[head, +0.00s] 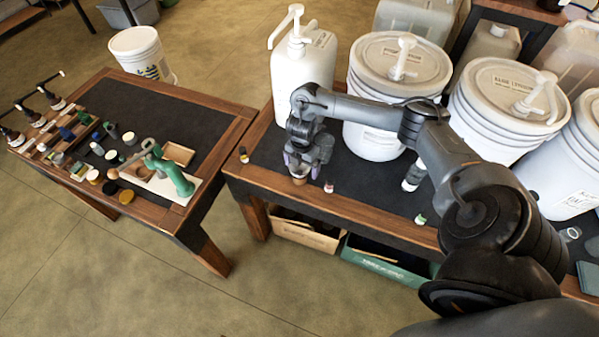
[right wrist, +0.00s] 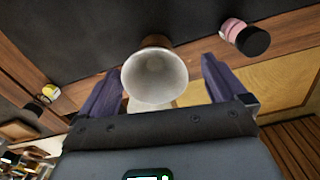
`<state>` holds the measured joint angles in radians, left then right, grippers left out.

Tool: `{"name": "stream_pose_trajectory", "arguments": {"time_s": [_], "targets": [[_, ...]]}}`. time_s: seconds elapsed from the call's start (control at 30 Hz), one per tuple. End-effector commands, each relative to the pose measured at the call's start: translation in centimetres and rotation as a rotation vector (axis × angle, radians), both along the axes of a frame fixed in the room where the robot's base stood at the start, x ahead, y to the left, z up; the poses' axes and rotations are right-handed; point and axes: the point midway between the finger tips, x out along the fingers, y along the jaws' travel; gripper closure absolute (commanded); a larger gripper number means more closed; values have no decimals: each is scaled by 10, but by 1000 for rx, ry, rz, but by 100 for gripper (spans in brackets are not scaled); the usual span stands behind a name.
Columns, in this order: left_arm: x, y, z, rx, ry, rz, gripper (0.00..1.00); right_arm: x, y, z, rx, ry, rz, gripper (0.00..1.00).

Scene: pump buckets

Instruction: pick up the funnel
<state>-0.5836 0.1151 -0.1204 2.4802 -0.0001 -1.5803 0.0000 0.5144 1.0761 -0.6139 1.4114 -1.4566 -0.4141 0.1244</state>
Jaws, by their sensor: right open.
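The funnel (right wrist: 155,80) shows in the right wrist view as a pale, round, open mouth with a brownish part behind its upper edge. It lies between the two purple fingers of my right gripper (right wrist: 160,70), with a visible gap on each side. In the head view my right gripper (head: 303,163) points down near the front edge of the right table, and the funnel (head: 299,180) shows just under its fingers, partly hidden by them. My right gripper is open. My left gripper is in neither view.
The right table (head: 345,205) has a wooden rim and dark top. A small pink bottle with a black cap (right wrist: 245,36) is close by. White pump buckets (head: 375,130) and a pump jug (head: 300,75) stand behind. The left table (head: 120,105) holds several small bottles and a green press (head: 172,170).

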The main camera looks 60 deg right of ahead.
Motion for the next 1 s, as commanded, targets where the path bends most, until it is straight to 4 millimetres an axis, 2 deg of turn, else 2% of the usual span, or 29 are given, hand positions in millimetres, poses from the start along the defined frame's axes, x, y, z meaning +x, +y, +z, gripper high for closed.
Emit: {"name": "stream_pose_trajectory", "arguments": {"time_s": [0.4, 0.7, 0.77, 1.0], "targets": [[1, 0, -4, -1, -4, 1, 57, 5, 4, -46, 1, 1, -1, 2], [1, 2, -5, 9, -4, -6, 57, 6, 4, -49, 0, 0, 1, 2], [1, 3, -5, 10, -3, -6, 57, 6, 4, -49, 0, 0, 1, 9], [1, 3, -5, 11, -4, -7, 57, 6, 4, -49, 0, 0, 1, 46]]}}
